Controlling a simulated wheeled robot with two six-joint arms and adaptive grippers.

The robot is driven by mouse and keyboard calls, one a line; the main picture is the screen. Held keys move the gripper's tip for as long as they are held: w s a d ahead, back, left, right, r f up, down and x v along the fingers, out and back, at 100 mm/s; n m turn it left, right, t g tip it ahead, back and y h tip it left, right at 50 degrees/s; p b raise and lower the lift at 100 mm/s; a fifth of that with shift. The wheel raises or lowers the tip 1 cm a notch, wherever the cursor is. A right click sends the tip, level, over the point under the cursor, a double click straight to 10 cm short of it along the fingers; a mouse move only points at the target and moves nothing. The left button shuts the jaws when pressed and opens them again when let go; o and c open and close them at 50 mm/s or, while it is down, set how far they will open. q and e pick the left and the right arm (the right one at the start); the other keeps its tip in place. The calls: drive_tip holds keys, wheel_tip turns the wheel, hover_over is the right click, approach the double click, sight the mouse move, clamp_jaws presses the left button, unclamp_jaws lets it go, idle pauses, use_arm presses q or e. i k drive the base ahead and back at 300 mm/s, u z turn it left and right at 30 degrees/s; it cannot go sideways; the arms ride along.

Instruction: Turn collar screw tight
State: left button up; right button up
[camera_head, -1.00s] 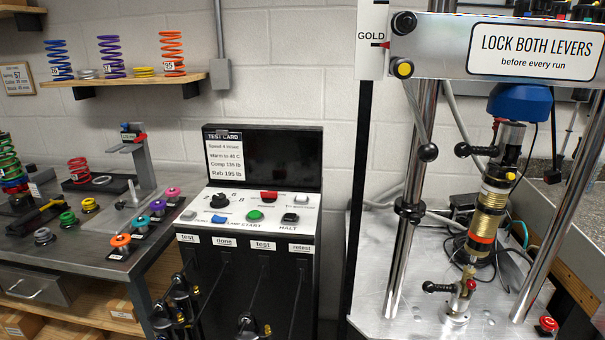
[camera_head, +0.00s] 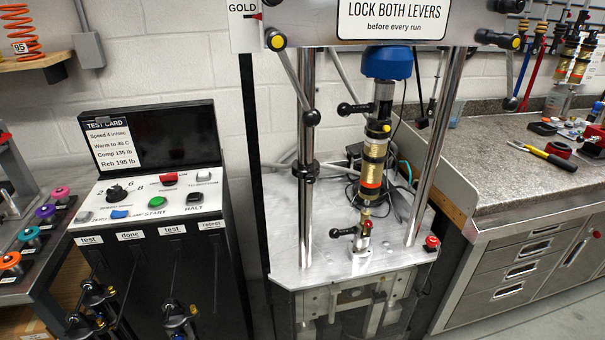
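A black collar (camera_head: 305,172) sits around the left chrome column (camera_head: 306,130) of the dyno, partway up. It has a small dark knob or screw on its side, too small to tell how tight it is. A gold-bodied shock (camera_head: 373,160) stands upright between the columns, under a blue cylinder (camera_head: 386,62). A black-knobbed upper lever (camera_head: 352,108) points left near the shock's top. A lower lever (camera_head: 342,232) points left at its bottom mount. Neither of my grippers is in view.
A control box (camera_head: 150,195) with buttons stands left of the dyno, with shocks in its lower front. A red button (camera_head: 432,242) sits on the base plate (camera_head: 290,255). The plate's front is clear.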

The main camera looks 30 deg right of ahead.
sight(310, 179)
drive_tip(key=z, duration=0.8)
drive_tip(key=k, duration=1.15)
drive_tip(key=z, duration=1.9)
drive_tip(key=i, duration=1.05)
drive_tip(key=u, duration=0.85)
drive_tip(key=i, duration=0.65)
drive_tip(key=u, duration=0.7)
